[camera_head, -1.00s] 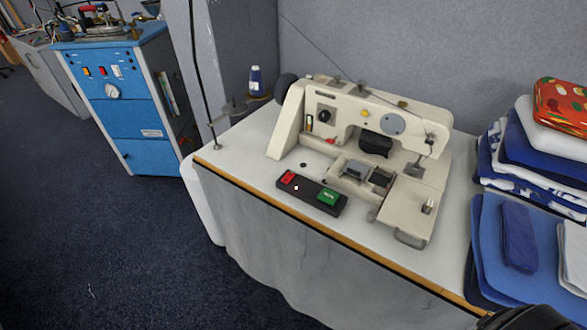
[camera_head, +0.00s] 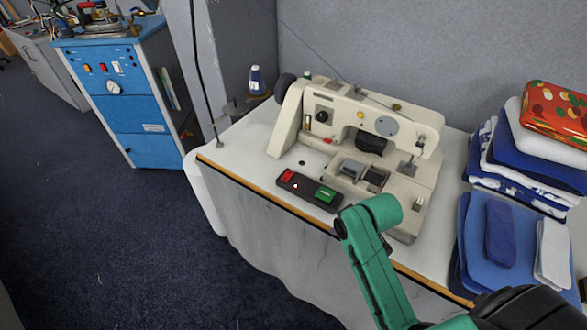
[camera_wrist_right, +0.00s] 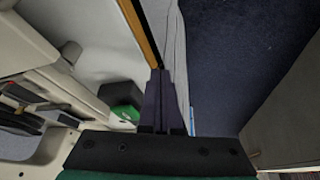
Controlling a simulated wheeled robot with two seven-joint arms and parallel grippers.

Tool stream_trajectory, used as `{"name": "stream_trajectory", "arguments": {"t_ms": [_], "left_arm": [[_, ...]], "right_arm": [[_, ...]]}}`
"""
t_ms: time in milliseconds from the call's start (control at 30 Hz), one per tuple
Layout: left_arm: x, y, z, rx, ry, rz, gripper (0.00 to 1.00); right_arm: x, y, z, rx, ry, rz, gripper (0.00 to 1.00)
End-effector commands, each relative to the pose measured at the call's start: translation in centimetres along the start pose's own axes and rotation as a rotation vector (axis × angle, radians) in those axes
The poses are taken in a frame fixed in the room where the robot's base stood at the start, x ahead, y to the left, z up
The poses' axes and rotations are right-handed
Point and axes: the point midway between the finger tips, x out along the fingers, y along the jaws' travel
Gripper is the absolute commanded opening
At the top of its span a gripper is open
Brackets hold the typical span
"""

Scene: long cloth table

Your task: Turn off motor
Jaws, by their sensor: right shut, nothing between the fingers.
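A cream sewing machine (camera_head: 299,105) stands on the white table (camera_head: 245,140). In front of it lies a dark switch box (camera_head: 305,188) with a red button (camera_head: 287,175) at its left and a green button (camera_head: 325,194) at its right. My green right arm reaches in from the lower right, ending just right of the green button in the head view. My right gripper (camera_wrist_right: 163,75) is shut and empty in the wrist view, above the table's front edge, beside the green button (camera_wrist_right: 122,98). The red button is not clear there. My left gripper is out of view.
Folded blue and white cloths (camera_head: 487,230) are stacked at the table's right end, close to my arm. A thread cone (camera_head: 256,80) stands behind the machine at left. A blue cabinet (camera_head: 108,88) stands far left. The table front left of the switch box is clear.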

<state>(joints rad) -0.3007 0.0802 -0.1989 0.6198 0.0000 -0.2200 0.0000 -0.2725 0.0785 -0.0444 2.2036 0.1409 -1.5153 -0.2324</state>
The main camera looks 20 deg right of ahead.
Motion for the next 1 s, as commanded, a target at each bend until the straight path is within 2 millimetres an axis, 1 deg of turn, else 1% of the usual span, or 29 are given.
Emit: {"name": "stream_trajectory", "arguments": {"t_ms": [33,67,100,167,200,267,300,400,433,500,800,900,1000], "left_arm": [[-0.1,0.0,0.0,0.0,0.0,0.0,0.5],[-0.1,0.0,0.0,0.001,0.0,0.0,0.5],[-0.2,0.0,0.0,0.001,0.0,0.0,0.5],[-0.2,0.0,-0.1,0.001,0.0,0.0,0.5],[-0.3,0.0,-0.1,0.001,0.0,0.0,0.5],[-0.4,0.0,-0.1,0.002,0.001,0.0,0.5],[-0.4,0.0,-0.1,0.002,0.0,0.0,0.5],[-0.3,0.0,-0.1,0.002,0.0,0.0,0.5],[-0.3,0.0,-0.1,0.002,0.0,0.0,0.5],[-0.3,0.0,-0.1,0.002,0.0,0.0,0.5],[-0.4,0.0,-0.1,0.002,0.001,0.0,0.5],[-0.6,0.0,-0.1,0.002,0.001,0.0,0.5],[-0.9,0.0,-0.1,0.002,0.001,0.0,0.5]], "right_arm": [[-0.3,0.6,-2.1,-0.027,0.037,-0.009,0.0],[-0.5,0.9,-3.3,-0.048,0.058,-0.019,0.0],[-0.8,1.4,-5.0,-0.077,0.09,-0.03,0.0],[-1.5,1.9,-7.8,-0.126,0.14,-0.05,0.0],[-2.1,2.3,-9.7,-0.162,0.178,-0.063,0.0],[-3.1,2.8,-12.6,-0.216,0.237,-0.082,0.0],[-3.9,3.0,-14.4,-0.253,0.276,-0.094,0.0],[-5.1,3.3,-18.0,-0.326,0.357,-0.12,0.0],[-5.4,3.4,-18.7,-0.34,0.374,-0.124,0.0],[-5.7,3.4,-19.5,-0.358,0.392,-0.13,0.0],[-5.5,3.4,-19.5,-0.359,0.392,-0.13,0.0],[-4.8,3.2,-19.8,-0.358,0.392,-0.132,0.0],[-3.4,2.8,-20.4,-0.357,0.389,-0.133,0.0]]}}
